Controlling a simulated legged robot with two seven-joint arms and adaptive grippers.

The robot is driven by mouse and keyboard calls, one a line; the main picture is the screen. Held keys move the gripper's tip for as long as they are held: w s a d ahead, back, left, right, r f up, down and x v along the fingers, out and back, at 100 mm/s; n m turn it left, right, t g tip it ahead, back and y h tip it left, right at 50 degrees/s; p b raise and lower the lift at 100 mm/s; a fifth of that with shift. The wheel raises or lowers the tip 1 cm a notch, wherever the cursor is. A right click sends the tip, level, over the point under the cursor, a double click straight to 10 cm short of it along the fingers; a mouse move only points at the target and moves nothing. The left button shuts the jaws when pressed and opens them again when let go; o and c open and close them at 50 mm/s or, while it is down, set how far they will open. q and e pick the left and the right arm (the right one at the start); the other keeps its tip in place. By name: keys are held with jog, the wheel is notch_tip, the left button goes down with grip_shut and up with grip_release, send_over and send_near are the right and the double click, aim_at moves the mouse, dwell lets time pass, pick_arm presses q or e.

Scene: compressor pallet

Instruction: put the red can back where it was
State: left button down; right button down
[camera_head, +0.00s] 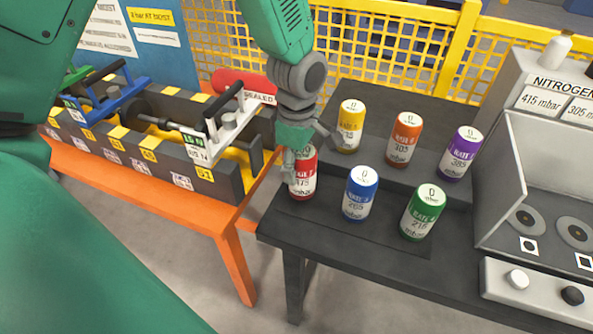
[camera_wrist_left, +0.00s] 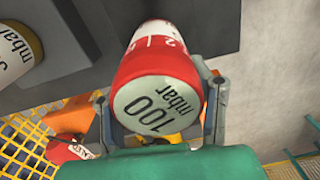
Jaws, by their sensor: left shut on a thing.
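The red can (camera_head: 302,178) is at the front left corner of the dark table, left of the blue can (camera_head: 360,193). My left gripper (camera_head: 297,147) comes down over it from above and is shut on it. In the left wrist view the red can (camera_wrist_left: 158,85) sits between the two fingers of the gripper (camera_wrist_left: 160,110), its pale end marked "100 mbar" towards the camera. Whether its base touches the table is hard to tell. My right gripper is not in view.
Yellow (camera_head: 350,126), orange (camera_head: 404,140), purple (camera_head: 460,153) and green (camera_head: 423,212) cans stand on the dark table (camera_head: 340,243). A grey nitrogen unit (camera_head: 520,180) stands at right. An orange bench (camera_head: 150,192) with a fixture is at left, a yellow mesh fence (camera_head: 400,40) behind.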

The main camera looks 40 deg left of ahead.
pick_arm(q)
jog(key=shift+d+f, duration=0.3)
jog(key=shift+f, duration=0.55)
jog(key=shift+a+f, duration=0.1)
jog(key=shift+a, duration=0.35)
jog(key=c, duration=0.7)
grip_release()
jog(key=shift+a, duration=0.15)
jog(key=shift+c, duration=0.2)
jog(key=shift+a+f, duration=0.1)
jog(key=shift+d, duration=0.3)
jog(key=shift+d+r, duration=0.2)
jog(key=shift+r, duration=0.3)
jog(key=r, duration=0.3)
jog(key=r+p, duration=0.1)
jog(key=r, duration=0.3)
jog(key=a+r, duration=0.1)
jog(key=r, duration=0.2)
jog(key=shift+w+r, duration=0.1)
jog(key=shift+r, duration=0.1)
jog(key=shift+d+r, duration=0.2)
jog(key=shift+r, duration=0.25)
jog(key=shift+d, duration=0.15)
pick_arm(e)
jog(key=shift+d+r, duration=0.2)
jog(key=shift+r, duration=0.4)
